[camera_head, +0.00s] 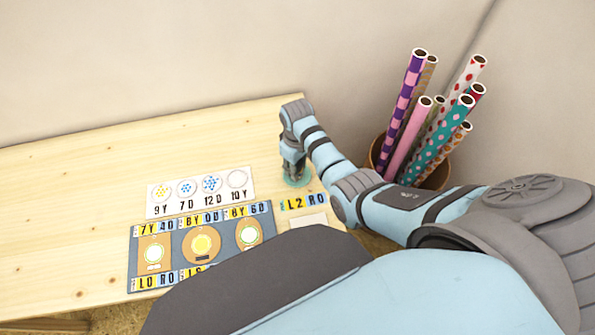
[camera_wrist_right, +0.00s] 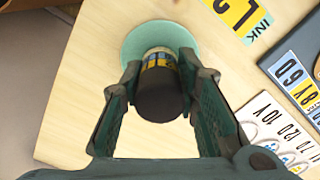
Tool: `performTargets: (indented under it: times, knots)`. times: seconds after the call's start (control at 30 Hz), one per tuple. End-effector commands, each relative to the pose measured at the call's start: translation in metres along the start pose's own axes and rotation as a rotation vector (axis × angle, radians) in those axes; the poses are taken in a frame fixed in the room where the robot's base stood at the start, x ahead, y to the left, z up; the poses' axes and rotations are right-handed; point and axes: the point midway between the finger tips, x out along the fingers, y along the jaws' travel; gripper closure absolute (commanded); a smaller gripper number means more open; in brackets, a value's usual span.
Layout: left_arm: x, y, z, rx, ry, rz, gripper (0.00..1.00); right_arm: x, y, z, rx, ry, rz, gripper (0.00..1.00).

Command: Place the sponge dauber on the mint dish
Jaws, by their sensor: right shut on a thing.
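My right gripper (camera_head: 294,168) is at the table's far right corner and points down over the mint dish (camera_head: 303,182). In the right wrist view my right gripper (camera_wrist_right: 159,72) is shut on the sponge dauber (camera_wrist_right: 160,97), a dark-capped cylinder with a yellow patterned band. Its far end lies over the round mint dish (camera_wrist_right: 140,38), inside the dish's outline. Whether it touches the dish is hidden. The gripper hides the dauber in the head view. My left gripper is not in view.
A blue-grey board (camera_head: 168,232) with round pads and letter labels lies at the table's front. A white card (camera_head: 200,209) with dotted circles is behind it. An "L2 R0" label (camera_head: 303,202) lies in front of the dish. Patterned rolls (camera_head: 412,95) stand in a pot right of the table.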

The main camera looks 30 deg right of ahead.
Motion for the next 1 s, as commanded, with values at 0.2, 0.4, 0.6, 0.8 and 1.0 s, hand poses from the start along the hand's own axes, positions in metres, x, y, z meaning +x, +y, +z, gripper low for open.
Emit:
performTargets:
  times: [0.2,0.4,0.6,0.8,1.0]
  knots:
    - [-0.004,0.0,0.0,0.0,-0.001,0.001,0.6,-0.003,0.0,0.0,0.0,0.0,0.0,0.95]
    - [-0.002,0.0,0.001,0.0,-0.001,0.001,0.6,0.001,0.0,0.0,0.0,0.0,0.0,0.64]
    - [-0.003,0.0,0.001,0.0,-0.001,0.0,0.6,0.001,0.0,0.0,0.0,0.0,0.0,0.52]
    - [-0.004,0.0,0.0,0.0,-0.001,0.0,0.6,-0.002,0.0,0.0,0.0,0.001,0.0,0.52]
    - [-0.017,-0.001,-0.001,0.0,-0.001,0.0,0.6,-0.031,0.0,-0.001,0.0,0.003,0.001,0.52]
